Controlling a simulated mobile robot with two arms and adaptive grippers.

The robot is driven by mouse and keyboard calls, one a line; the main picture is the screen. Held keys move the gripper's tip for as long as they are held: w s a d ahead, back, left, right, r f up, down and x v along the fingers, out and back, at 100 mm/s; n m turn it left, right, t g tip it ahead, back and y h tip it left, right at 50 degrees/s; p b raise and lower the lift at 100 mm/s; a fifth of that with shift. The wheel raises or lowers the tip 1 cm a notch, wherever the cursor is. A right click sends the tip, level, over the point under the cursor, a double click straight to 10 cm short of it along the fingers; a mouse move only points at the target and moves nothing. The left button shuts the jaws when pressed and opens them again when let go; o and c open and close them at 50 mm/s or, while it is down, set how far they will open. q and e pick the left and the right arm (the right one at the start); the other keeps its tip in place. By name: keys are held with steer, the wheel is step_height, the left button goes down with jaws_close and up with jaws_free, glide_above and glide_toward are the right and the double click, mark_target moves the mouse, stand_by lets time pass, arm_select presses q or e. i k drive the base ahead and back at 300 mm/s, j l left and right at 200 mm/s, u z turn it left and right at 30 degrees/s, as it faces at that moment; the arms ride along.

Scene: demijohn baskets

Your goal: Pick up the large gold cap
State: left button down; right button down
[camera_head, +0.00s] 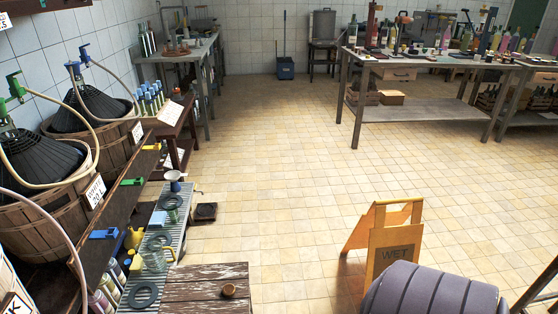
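I cannot make out a large gold cap for certain. A small round brown object (228,290) sits on the worn wooden top (190,281) at the bottom centre-left; it could be a cap, but its colour looks more brown than gold. Small items, too small to tell apart, stand on the far workbench (420,61) at the upper right. Neither of my grippers shows in the head view.
Wicker baskets with dark demijohns (92,106) line the left wall, with hoses and a metal drain shelf (172,237) below. A yellow wet-floor sign (394,240) and a grey ribbed rounded object (430,293) stand lower right. The central tiled floor is open.

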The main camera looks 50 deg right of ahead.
mark_target(228, 291)
steer(key=z, duration=1.1)
steer(key=u, duration=2)
steer(key=z, duration=2)
steer(key=i+l+z, duration=0.1)
steer(key=i+z, duration=0.25)
steer(key=i, duration=0.3)
